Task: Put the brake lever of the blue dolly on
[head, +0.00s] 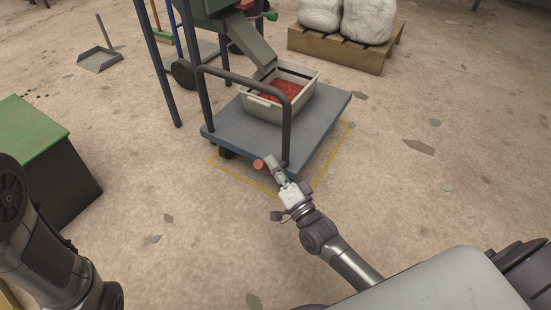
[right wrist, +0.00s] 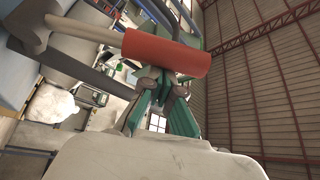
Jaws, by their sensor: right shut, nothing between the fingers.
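The blue dolly (head: 333,112) stands on the floor with its dark push handle on the near side. Its brake lever has a red grip (head: 259,165) and sits low at the dolly's near edge. In the right wrist view the red grip (right wrist: 165,53) is on a pale shaft and lies across the picture, close in front of my fingertips. My right gripper (head: 272,164) is shut and empty, right beside the red grip; its green fingers (right wrist: 158,85) show in the right wrist view. I cannot tell whether they touch the grip. My left gripper is out of view.
A pale crate (head: 262,108) of red pieces sits on the dolly under a grey chute (head: 252,48). A yellow line (head: 328,168) marks the floor around the dolly. A green-topped box (head: 25,130) stands left, and a pallet (head: 340,50) with white sacks at the back.

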